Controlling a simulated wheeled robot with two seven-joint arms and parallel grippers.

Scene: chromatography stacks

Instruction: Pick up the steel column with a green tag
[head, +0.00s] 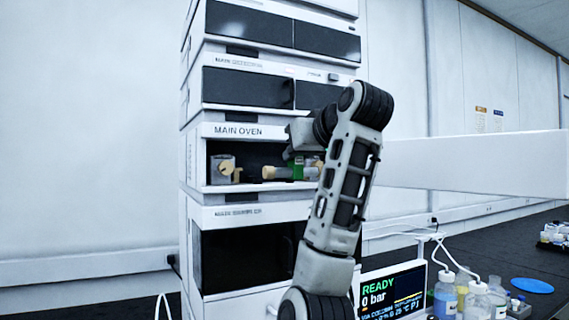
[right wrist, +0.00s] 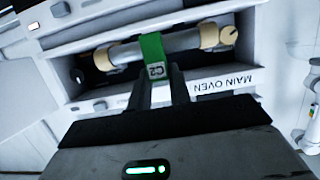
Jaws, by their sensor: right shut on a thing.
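The steel column with a green tag is in the main oven's open bay in the head view, lying level; its left end fitting (head: 269,172) and green tag (head: 297,168) show. In the right wrist view the steel column (right wrist: 185,42) has tan end fittings, and its green tag (right wrist: 153,52) reads "C2". My right gripper (right wrist: 160,78) is shut on the column at the tag. In the head view my right arm hides the column's right part. The main oven (head: 250,131) has its front open. My left gripper is not in view.
A tan fitting on a metal block (head: 224,169) sits at the bay's left. More stack modules lie above and below the oven.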

